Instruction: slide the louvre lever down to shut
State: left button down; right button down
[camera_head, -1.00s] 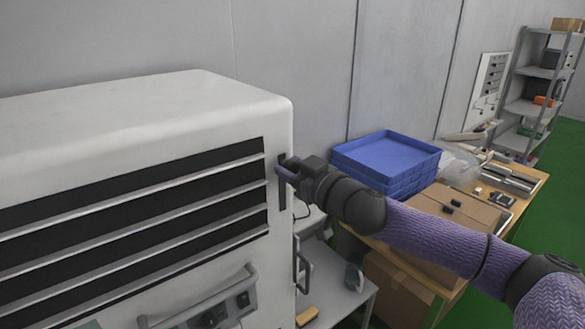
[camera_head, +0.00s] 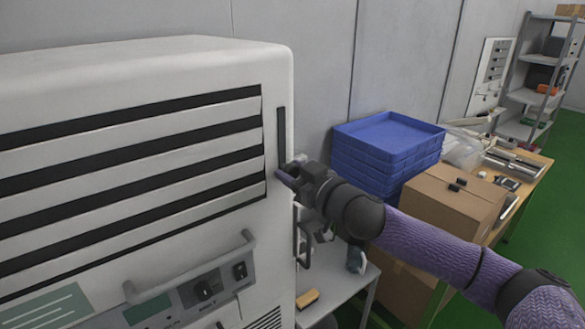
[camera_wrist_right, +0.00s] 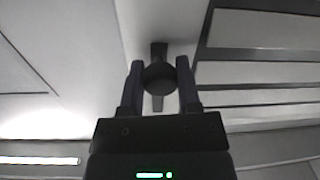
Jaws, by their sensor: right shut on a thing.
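The white machine (camera_head: 150,62) fills the left of the head view, with dark louvre slots (camera_head: 130,160) across its front. A dark vertical slot (camera_head: 281,130) runs beside the louvres near the machine's right edge. My right gripper (camera_head: 287,176) is at the lower end of this slot. In the right wrist view, the dark round lever knob (camera_wrist_right: 159,77) sits between the two fingers of my right gripper (camera_wrist_right: 160,80), which is shut on it. The fingers hide most of the lever in the head view. My left gripper is not in view.
Below the louvres are a handle bar (camera_head: 190,268) and a panel with knobs (camera_head: 205,290). To the right are stacked blue trays (camera_head: 385,150), a cardboard box (camera_head: 450,205) and a small grey table (camera_head: 345,285). A shelf rack (camera_head: 525,95) stands far right.

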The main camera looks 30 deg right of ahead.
jog(key=shift+c, duration=1.5)
grip_release()
jog(key=shift+s, duration=0.1)
jog(key=shift+s+d+f, duration=0.1)
jog(key=shift+s, duration=0.2)
jog(key=s+b, duration=0.1)
jog(key=s, duration=0.1)
jog(key=s+b, duration=0.1)
jog(key=s, duration=0.1)
jog(key=shift+s+d, duration=0.2)
jog(key=shift+s, duration=0.05)
jog(key=p, duration=0.1)
send_near(294, 176)
jog(key=shift+w, duration=0.35)
